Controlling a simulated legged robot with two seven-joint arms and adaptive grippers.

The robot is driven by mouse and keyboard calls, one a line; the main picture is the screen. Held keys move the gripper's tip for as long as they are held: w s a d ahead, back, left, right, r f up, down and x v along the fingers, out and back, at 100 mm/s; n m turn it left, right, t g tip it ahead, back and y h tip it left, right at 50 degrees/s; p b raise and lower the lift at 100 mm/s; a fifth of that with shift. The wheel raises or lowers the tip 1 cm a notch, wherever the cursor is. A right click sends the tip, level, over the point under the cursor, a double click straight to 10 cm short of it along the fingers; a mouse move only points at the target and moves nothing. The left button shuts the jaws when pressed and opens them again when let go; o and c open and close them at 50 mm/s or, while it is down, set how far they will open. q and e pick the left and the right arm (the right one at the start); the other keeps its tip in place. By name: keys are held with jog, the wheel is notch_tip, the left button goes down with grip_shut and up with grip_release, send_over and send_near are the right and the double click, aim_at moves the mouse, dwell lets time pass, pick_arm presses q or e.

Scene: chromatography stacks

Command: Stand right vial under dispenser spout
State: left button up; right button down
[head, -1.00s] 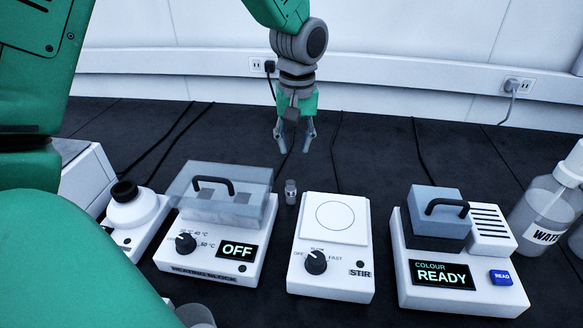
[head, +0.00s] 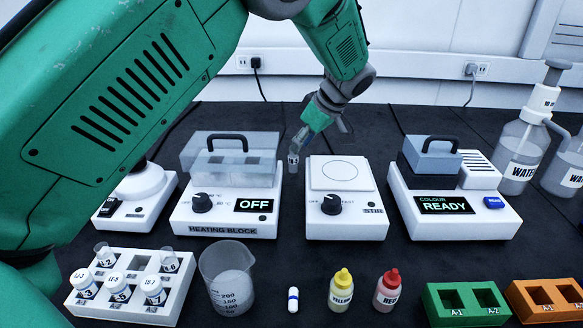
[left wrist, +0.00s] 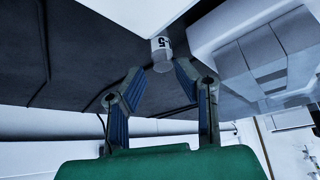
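A small clear vial (head: 293,163) stands on the dark bench between the heating block and the stirrer. My left gripper (head: 299,141) reaches down to it from behind. The left fingers (left wrist: 159,72) are apart, with a gap on both sides of the vial. More labelled vials (head: 118,289) stand in a white rack (head: 91,307) at front left. A pump-topped water bottle (head: 522,152) stands at back right; its exact spout outlet is hard to make out. My right gripper is not in view.
The heating block (head: 183,222) and stirrer (head: 378,221) flank the vial closely. The colour reader (head: 400,225) is right of the stirrer. In front are a beaker (head: 228,285), yellow bottle (head: 341,292), red bottle (head: 387,292), green rack (head: 434,309) and orange rack (head: 517,303).

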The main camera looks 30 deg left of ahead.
aim_at(297, 155)
pick_arm(q)
jog(key=shift+a+f, duration=0.2)
jog(key=shift+f, duration=0.25)
jog(key=shift+f+b, duration=0.3)
jog(key=shift+f, duration=0.2)
jog(key=x, duration=0.2)
jog(key=b+x, duration=0.1)
jog(key=x, duration=0.1)
jog(key=shift+s+d+f, duration=0.1)
jog(key=shift+d, duration=0.2)
jog(key=shift+a+f, duration=0.1)
jog(key=shift+a, duration=0.4)
jog(key=c, duration=0.5)
jog(key=shift+d, duration=0.35)
grip_shut()
